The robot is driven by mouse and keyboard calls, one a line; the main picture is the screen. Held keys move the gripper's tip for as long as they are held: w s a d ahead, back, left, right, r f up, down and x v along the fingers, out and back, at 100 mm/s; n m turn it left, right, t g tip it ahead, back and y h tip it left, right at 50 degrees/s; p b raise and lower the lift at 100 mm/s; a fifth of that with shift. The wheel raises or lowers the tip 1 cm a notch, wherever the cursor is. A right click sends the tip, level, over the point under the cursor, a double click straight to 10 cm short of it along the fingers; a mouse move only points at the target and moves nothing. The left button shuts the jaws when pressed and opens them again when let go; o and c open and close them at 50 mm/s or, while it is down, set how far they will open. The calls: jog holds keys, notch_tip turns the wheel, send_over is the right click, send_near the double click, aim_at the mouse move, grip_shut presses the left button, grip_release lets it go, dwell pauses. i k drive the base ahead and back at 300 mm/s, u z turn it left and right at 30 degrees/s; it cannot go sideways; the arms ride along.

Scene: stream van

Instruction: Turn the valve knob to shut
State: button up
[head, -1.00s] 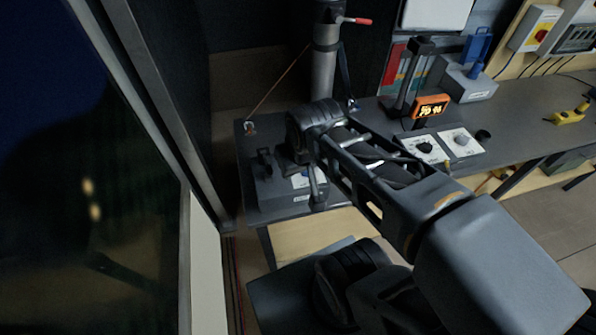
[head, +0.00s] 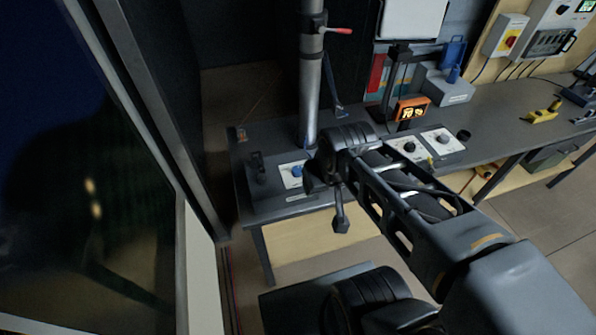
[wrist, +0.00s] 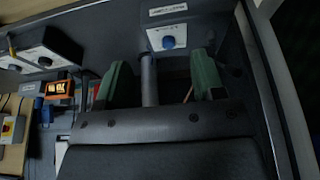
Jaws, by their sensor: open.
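A blue round knob (head: 297,171) sits on a white plate on a low dark box at the left end of the bench. It also shows in the wrist view (wrist: 168,42), at the top, under a small white label too small to read. My gripper (head: 318,182) is just right of the knob in the head view, apart from it. In the wrist view its two green fingers (wrist: 163,72) are spread, with nothing between them but background and a grey pole. The knob appears beyond the fingertips, between them.
A grey pole (head: 311,95) with a red-handled lever (head: 337,31) rises behind the box. A dark window frame (head: 150,130) stands at left.

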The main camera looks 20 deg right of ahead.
aim_at(296, 171)
jog(key=k, duration=0.5)
jog(key=z, duration=1.2)
jog(key=i, duration=0.8)
jog(key=u, duration=2.2)
